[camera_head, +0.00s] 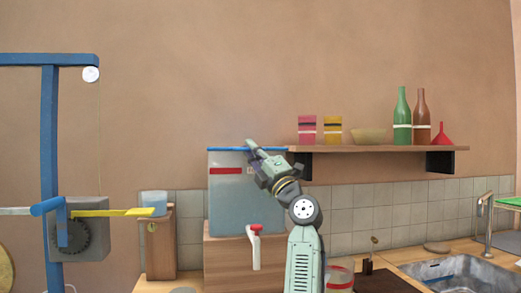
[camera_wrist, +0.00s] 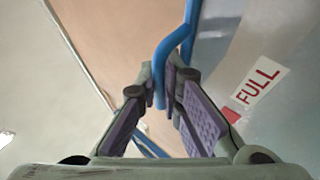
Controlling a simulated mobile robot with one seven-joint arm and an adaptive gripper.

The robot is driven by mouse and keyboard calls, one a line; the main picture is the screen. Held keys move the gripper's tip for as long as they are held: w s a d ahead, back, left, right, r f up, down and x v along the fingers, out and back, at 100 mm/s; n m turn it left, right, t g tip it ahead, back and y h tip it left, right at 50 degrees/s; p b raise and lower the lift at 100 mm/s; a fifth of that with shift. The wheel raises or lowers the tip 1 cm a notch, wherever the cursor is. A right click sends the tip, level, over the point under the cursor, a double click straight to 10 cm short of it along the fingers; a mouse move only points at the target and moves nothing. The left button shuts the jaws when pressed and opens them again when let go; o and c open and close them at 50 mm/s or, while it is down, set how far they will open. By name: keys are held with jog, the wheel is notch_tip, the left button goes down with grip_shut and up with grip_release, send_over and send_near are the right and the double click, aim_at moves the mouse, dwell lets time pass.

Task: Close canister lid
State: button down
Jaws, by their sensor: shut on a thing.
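My gripper (camera_head: 252,146) is at the lid's edge near the top of the canister. In the wrist view my fingers (camera_wrist: 161,88) are shut on a curved blue handle (camera_wrist: 163,50). A "FULL" label (camera_wrist: 257,84) shows on the canister wall to the right.
A wooden shelf (camera_head: 365,149) to the right holds pink and yellow containers, a bowl, two bottles and a red funnel. A blue frame (camera_head: 49,150) with a yellow arm stands left. A sink (camera_head: 460,270) is lower right.

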jog(key=shift+f, duration=0.3)
jog(key=c, duration=2)
grip_release()
jog(key=shift+s, duration=0.1)
jog(key=v, duration=0.7)
jog(key=shift+s, duration=0.15)
jog(key=shift+d+f, duration=0.15)
